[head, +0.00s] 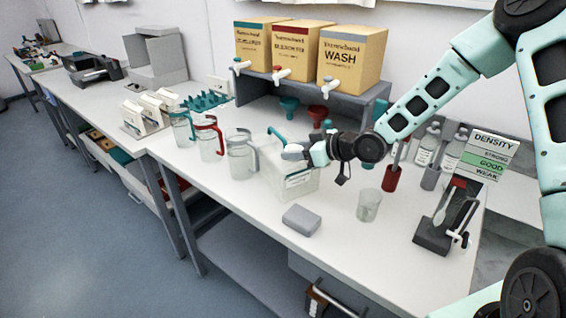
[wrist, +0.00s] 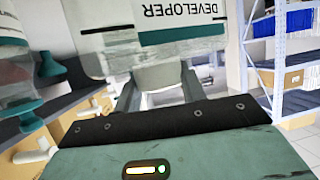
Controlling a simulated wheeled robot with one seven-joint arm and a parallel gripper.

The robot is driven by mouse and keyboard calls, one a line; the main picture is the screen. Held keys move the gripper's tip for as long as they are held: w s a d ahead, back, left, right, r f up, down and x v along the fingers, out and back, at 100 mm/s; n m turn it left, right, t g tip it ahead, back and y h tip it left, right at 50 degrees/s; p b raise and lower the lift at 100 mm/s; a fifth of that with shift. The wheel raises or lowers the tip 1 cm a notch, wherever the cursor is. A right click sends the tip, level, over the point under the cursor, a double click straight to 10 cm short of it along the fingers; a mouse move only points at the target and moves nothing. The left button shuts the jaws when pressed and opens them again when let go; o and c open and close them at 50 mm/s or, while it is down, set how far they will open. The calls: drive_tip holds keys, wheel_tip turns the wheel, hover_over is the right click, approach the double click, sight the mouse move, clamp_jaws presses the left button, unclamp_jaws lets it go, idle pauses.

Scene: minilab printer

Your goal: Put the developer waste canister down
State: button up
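The developer waste canister (head: 286,185) is a translucent, boxy jug with a teal handle and a pale label, near the middle of the bench in the head view. My gripper (head: 293,152) is at its upper part, with the arm coming in from the right. In the wrist view the canister (wrist: 168,55) fills the top, its DEVELOPER label upside down. My fingers (wrist: 160,88) stand on both sides of a pale grey part of it and appear shut on it. Its underside is not clear, so I cannot tell whether it touches the bench.
Clear jugs (head: 207,140) stand close on the left. A grey block (head: 301,220) and a clear beaker (head: 369,205) stand in front. The shelf (head: 300,88) with wash boxes is behind. The bench (head: 335,240) has free room at its front edge.

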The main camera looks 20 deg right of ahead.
clamp_jaws()
drive_tip(key=shift+r, duration=0.1)
